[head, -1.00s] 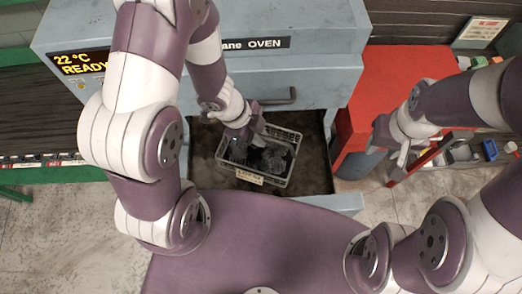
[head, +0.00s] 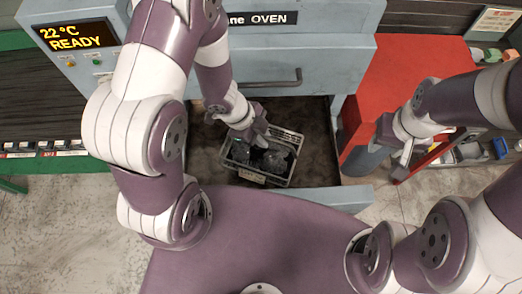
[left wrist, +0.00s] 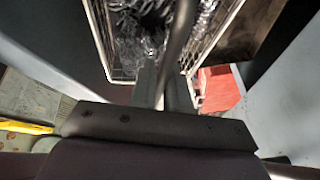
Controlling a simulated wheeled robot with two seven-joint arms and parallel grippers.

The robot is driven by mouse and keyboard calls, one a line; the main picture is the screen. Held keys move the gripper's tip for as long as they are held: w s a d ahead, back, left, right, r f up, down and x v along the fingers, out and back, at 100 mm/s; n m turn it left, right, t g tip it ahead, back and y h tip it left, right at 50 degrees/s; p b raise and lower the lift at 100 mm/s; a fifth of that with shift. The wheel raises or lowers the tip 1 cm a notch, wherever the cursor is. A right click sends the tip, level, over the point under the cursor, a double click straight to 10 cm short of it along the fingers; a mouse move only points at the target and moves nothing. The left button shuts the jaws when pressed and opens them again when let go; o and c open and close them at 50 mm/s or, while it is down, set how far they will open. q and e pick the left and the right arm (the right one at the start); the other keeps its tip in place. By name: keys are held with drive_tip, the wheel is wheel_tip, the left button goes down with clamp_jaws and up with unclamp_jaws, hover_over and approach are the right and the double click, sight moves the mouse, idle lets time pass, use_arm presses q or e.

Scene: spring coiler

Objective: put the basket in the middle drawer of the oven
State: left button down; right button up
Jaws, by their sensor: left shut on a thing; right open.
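The wire basket (head: 284,177), filled with dark coiled springs, is in the open drawer (head: 325,165) of the blue-grey oven (head: 350,62). A small label is on its front side. I cannot tell whether the basket touches the drawer floor. My right gripper (head: 398,155) is open and empty, right of the drawer.
A closed drawer front with a handle (head: 278,83) is just above the open drawer. A red cabinet (head: 390,75) stands right of the oven, with an open drawer of small items (head: 470,150). Bare drawer floor shows on both sides of the basket.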

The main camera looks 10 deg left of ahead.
sight(261, 149)
use_arm(q)
wheel_tip(261, 149, down, 7)
drive_tip(key=shift+w+f+b, duration=0.1)
drive_tip(key=shift+f+b, duration=0.1)
drive_tip(key=shift+b, duration=0.2)
drive_tip(key=c, duration=1.1)
unclamp_jaws()
drive_tip(key=shift+f, duration=0.1)
drive_tip(key=p+v, duration=0.2)
drive_tip(key=v, duration=1)
drive_tip(key=shift+p, duration=0.35)
